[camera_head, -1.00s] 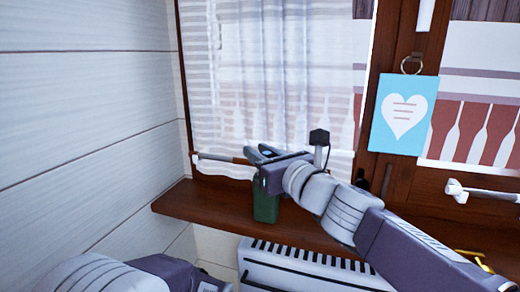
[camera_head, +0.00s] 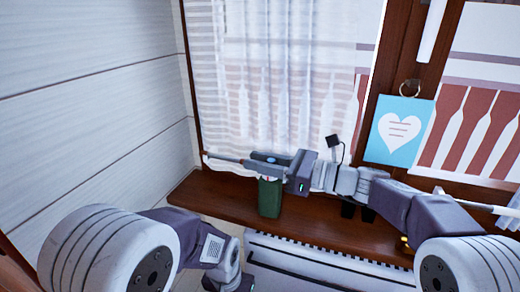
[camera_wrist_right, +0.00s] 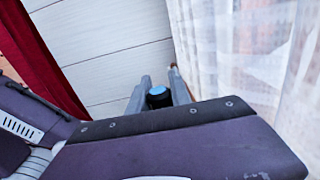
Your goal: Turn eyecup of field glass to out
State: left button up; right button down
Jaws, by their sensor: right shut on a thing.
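The field glass (camera_head: 269,198) is a green body standing upright on the brown window sill. Its black eyecup with a blue lens (camera_wrist_right: 158,91) is at the top, between the two grey fingers of my right gripper (camera_wrist_right: 158,94) in the right wrist view. In the head view, my right gripper (camera_head: 268,158) reaches in from the right and is shut on the eyecup, right above the green body. The fingers partly hide the eyecup, so how far out it is cannot be told. My left arm is at the lower left; its fingers are out of view.
The sill (camera_head: 225,195) is bare left of the field glass. A sheer curtain (camera_head: 290,80) hangs close behind the right gripper. A white radiator (camera_head: 320,268) is below the sill. A blue heart card (camera_head: 399,131) hangs on the window frame. A white plank wall (camera_head: 90,100) stands left.

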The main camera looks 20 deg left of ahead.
jog(key=shift+s+n+g+p, duration=0.1)
jog(key=shift+n+g+p, duration=0.2)
jog(key=shift+g, duration=0.1)
jog(key=c, duration=1.2)
grip_release()
jog(key=shift+o, duration=0.2)
